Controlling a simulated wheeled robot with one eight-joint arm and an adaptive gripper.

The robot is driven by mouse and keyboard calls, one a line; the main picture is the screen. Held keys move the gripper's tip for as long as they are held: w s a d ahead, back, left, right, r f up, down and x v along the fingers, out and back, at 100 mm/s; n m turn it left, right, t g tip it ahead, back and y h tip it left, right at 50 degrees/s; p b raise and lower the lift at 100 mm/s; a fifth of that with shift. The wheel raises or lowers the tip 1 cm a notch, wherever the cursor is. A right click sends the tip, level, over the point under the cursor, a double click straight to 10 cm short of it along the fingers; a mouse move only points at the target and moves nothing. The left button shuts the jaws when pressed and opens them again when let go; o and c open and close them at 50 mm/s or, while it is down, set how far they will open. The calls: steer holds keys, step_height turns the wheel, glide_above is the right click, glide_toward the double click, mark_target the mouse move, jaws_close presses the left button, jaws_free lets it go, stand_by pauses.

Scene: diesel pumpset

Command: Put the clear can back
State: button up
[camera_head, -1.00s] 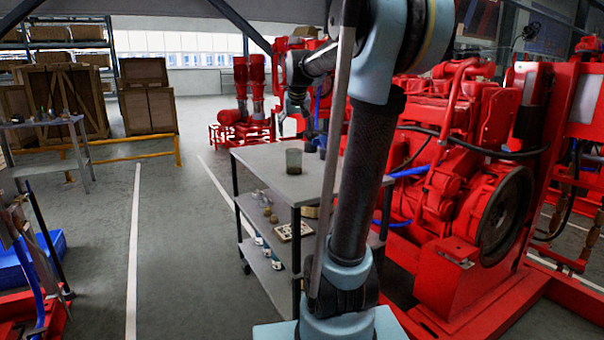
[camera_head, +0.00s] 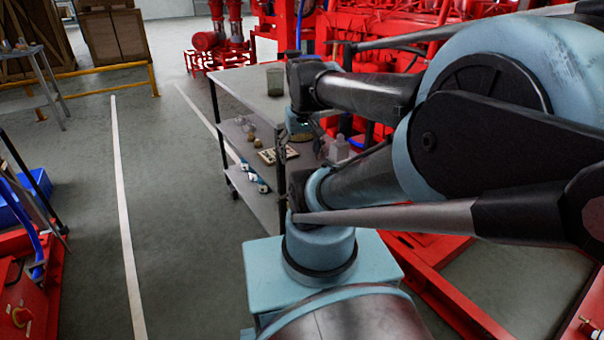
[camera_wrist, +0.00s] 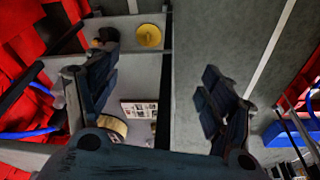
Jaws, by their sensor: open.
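The clear can (camera_head: 275,80) stands upright on the top of the grey cart (camera_head: 238,85) in the head view, close to my arm. I cannot pick out the clear can for certain in the wrist view. In the head view my arm links hide part of the cart.
A patterned board (camera_head: 276,156) lies on a lower cart shelf, and it also shows in the wrist view (camera_wrist: 139,109). A yellow round item (camera_wrist: 149,36) shows in the wrist view. A pale bottle (camera_head: 339,150) stands near my arm. Red machinery (camera_head: 400,30) stands behind.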

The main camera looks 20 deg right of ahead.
steer(key=s+f, duration=0.4)
steer(key=shift+s+a+f+g, duration=0.2)
steer(key=shift+s+f+g, duration=0.1)
steer(key=shift+f, duration=0.1)
stand_by(0.9)
